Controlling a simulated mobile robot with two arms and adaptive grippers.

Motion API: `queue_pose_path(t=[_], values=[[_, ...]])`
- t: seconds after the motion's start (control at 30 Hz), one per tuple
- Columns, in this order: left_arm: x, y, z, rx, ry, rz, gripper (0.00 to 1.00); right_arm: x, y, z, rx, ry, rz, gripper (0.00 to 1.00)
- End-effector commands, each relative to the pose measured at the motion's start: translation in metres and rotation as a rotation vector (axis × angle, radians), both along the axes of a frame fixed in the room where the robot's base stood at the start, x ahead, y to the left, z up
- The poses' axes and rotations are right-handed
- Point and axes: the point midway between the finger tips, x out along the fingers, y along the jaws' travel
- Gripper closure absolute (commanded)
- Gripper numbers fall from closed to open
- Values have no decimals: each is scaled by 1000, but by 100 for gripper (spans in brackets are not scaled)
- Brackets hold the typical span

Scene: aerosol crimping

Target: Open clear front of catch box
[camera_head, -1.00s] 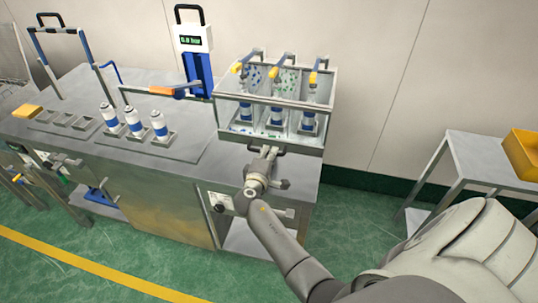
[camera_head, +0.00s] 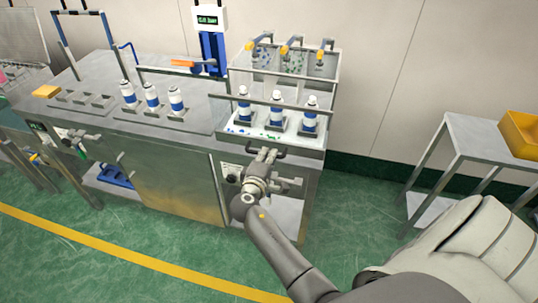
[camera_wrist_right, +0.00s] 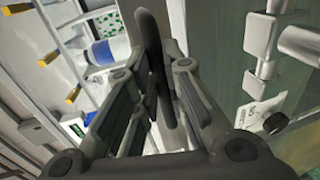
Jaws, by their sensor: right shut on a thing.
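The catch box (camera_head: 325,142) stands at the right end of the steel bench. Its pale tray holds three white-and-blue cans (camera_head: 276,115), which stand forward of the nozzles behind them. A grey rail (camera_head: 300,104) crosses in front of the cans; the clear panel itself is hard to make out. My right gripper (camera_head: 265,156) is shut on the dark handle (camera_head: 284,151) at the box's lower front. The right wrist view shows the handle (camera_wrist_right: 153,50) between the fingers, with a can (camera_wrist_right: 105,52) beyond it. My left gripper is not in view.
Three more cans (camera_head: 151,97) stand on the bench, left of the box. A blue press with a display (camera_head: 208,20) stands behind. A side table (camera_head: 480,140) with a yellow bin (camera_head: 522,133) is at the right. The green floor in front is clear.

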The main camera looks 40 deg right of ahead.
Motion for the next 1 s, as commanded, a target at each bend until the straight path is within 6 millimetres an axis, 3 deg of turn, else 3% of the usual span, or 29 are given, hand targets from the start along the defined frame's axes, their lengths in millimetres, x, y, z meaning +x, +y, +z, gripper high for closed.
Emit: queue_pose_path(t=[0.4, 0.93, 0.97, 1.0], values=[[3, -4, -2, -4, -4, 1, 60, -19, 24, 1, -3, -2, 2, 100], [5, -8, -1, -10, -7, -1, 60, -22, 27, 2, -1, -3, 2, 100], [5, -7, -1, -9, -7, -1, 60, -22, 27, 2, -1, -3, 2, 84], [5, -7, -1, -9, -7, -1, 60, -22, 27, 2, -1, -3, 2, 79]])
